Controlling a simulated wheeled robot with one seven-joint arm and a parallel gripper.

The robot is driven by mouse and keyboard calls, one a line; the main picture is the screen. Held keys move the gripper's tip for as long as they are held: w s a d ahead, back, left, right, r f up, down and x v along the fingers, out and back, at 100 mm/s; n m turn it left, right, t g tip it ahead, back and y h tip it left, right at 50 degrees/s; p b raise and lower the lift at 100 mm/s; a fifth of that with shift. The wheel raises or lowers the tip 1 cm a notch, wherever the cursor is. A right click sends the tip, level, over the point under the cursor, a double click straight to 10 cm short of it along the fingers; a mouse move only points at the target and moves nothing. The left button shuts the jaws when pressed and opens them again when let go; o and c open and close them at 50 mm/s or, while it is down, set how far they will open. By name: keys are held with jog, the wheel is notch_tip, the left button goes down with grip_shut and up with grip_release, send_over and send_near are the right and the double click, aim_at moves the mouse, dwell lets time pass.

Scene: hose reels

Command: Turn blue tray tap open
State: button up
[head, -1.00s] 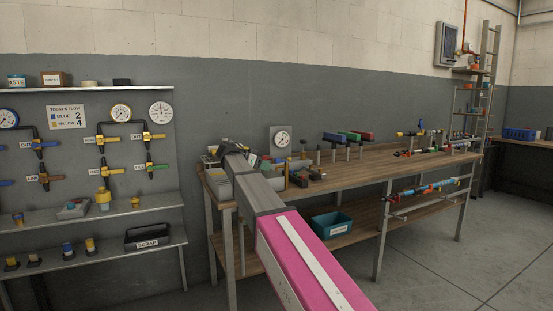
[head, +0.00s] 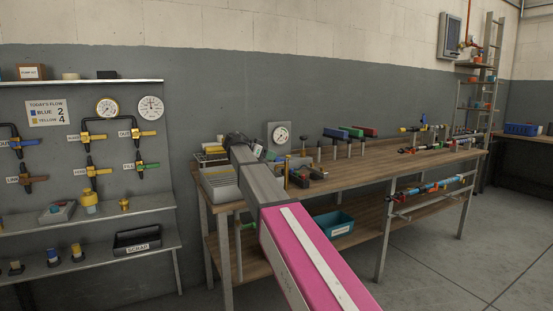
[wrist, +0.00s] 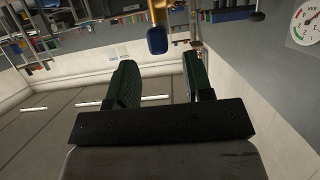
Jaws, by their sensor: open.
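My gripper (wrist: 160,82) is open and empty in the wrist view, with two dark green fingers apart. A blue paddle-shaped piece (wrist: 157,41) on a yellow fitting shows beyond and between the fingertips, not touched by them. I cannot tell if it is the blue tray tap. In the head view the end of my arm is over the bench's left end and largely hides the gripper. A blue-handled tap (head: 22,142) is on the wall panel at the left. A small blue and yellow fitting (head: 421,124) stands at the bench's right part.
A wooden bench (head: 375,160) carries a grey box (head: 220,184), a gauge (head: 281,135) and several coloured-handled posts. A teal tray (head: 333,224) sits on its lower shelf. A black scrap bin (head: 138,240) is on the left shelf. The floor at the right is clear.

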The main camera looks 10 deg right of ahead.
jog(key=shift+x, duration=2.2)
grip_shut()
